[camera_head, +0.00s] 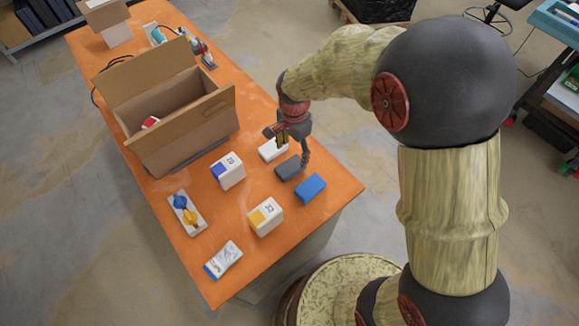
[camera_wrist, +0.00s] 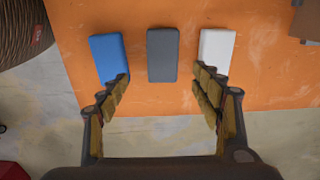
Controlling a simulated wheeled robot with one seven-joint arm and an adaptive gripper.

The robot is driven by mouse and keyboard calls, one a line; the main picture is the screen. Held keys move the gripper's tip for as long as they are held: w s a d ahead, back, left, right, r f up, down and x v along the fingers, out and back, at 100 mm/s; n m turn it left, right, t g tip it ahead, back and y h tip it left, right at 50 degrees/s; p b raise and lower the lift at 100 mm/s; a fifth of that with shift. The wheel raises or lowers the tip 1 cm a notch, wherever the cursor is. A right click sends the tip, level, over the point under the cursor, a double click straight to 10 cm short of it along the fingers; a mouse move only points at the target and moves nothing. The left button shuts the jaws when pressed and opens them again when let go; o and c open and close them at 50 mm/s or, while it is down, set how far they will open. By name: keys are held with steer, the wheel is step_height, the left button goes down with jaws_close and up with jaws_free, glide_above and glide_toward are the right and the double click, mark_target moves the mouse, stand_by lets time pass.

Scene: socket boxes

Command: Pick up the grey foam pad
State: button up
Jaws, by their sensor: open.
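The grey foam pad (camera_head: 288,167) lies flat on the orange table, between a blue pad (camera_head: 311,188) and a white pad (camera_head: 273,150). In the wrist view the grey pad (camera_wrist: 162,55) is in the middle, with the blue pad (camera_wrist: 108,57) to its left and the white pad (camera_wrist: 216,54) to its right. My gripper (camera_head: 296,147) is open and empty above the pads. In the wrist view my gripper's fingers (camera_wrist: 163,82) are spread wide, their tips over the near ends of the blue and white pads. The grey pad lies between and beyond the tips.
An open cardboard box (camera_head: 170,112) with a red item inside stands left on the orange table (camera_head: 185,268). Boxes with blue (camera_head: 228,170) and yellow (camera_head: 266,217) labels stand near the pads. A socket strip (camera_head: 187,213) and a white packet (camera_head: 223,260) lie toward the front.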

mark_target(290, 166)
steer(key=shift+w+a+f+m, duration=0.1)
steer(key=shift+a+f+m, duration=0.1)
steer(key=shift+f, duration=0.35)
steer(key=shift+a+f+m, duration=0.1)
steer(key=shift+a+f, duration=0.05)
steer(key=shift+f, duration=0.4)
steer(key=shift+w+a+f+b, duration=0.1)
steer(key=shift+f+b, duration=0.85)
steer(key=shift+f, duration=2.65)
steer(key=shift+c, duration=0.8)
steer(key=c, duration=0.7)
steer(key=shift+c, duration=0.3)
